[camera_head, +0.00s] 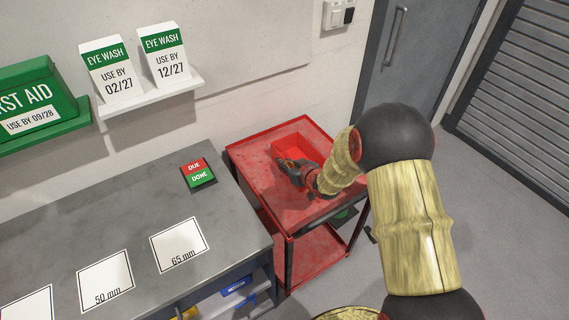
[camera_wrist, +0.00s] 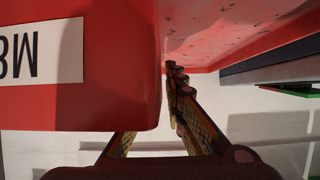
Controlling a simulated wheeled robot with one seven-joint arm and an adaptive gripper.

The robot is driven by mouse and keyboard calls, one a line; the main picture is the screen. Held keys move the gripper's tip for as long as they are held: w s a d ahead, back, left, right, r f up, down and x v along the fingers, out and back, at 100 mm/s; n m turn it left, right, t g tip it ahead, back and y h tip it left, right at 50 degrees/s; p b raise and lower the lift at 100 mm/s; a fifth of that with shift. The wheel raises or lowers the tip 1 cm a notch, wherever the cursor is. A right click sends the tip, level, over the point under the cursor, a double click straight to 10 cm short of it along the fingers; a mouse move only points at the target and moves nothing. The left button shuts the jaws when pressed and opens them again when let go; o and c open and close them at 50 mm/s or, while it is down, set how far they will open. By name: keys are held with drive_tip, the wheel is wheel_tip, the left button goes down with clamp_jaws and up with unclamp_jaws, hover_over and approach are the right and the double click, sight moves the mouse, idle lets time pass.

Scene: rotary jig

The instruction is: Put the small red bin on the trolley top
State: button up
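The small red bin (camera_head: 297,147) is at the top of the red trolley (camera_head: 258,158), towards its back. I cannot tell whether it rests on the trolley top or is held just above it. My gripper (camera_head: 286,163) reaches in from the right to the bin's near side. In the wrist view the bin (camera_wrist: 110,105) fills the left, with an upside-down "M8" label on its wall. My gripper (camera_wrist: 162,95) straddles the bin's side wall: one finger lies along its outside, the other is mostly hidden behind the labelled wall. It appears shut on that wall.
A grey workbench (camera_head: 130,215) with marked white squares stands left of the trolley. A red and green DUE/DONE block (camera_head: 198,173) lies near its back right corner. The wall is behind the trolley, and a grey door (camera_head: 405,65) and open floor are to the right.

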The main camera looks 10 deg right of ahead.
drive_tip(key=shift+o, duration=1.2)
drive_tip(key=shift+r, duration=0.2)
drive_tip(key=p+v, duration=0.2)
drive_tip(key=v, duration=0.5)
drive_tip(key=shift+s+d+r+p, duration=0.1)
drive_tip(key=shift+s+r+p, duration=0.1)
drive_tip(key=shift+p, duration=0.1)
drive_tip(key=s+d+r+m+g+h, duration=0.1)
drive_tip(key=s+d+r+h, duration=0.15)
drive_tip(key=r, duration=0.35)
drive_tip(key=s+d+r+m+h, duration=0.1)
drive_tip(key=s+r, duration=0.3)
drive_tip(key=r, duration=0.3)
drive_tip(key=s+d+r+m+g+h, duration=0.1)
drive_tip(key=s+r+h, duration=0.15)
drive_tip(key=r, duration=0.35)
drive_tip(key=s+a+r+g+y, duration=0.1)
drive_tip(key=s+a+r+g, duration=0.1)
drive_tip(key=s, duration=1)
drive_tip(key=s+a+r+g+y, duration=0.1)
drive_tip(key=s+a+r+g, duration=0.1)
drive_tip(key=s, duration=1)
drive_tip(key=shift+s+a+r+m, duration=0.2)
drive_tip(key=shift+a+r+m, duration=0.1)
drive_tip(key=shift+a+r, duration=0.6)
